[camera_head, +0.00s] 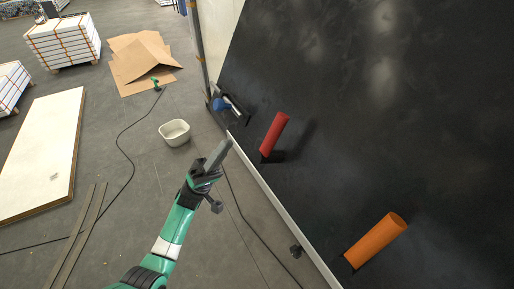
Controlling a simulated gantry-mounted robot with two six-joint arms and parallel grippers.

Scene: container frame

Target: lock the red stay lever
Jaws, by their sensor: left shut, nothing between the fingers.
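The red stay lever (274,134) sticks out from the black container surface, tilted up to the right, with a dark slot at its base. My left gripper (221,150) is shut and empty. It is left of the red lever and apart from it, near the light edge strip of the black surface. My right gripper is not in view.
An orange lever (376,240) sticks out lower right, and a blue-handled lever (224,104) sits in a recess at the upper left of the black surface (400,120). A white bin (174,132), flattened cardboard (140,60), a pale panel (42,150) and a black cable lie on the floor.

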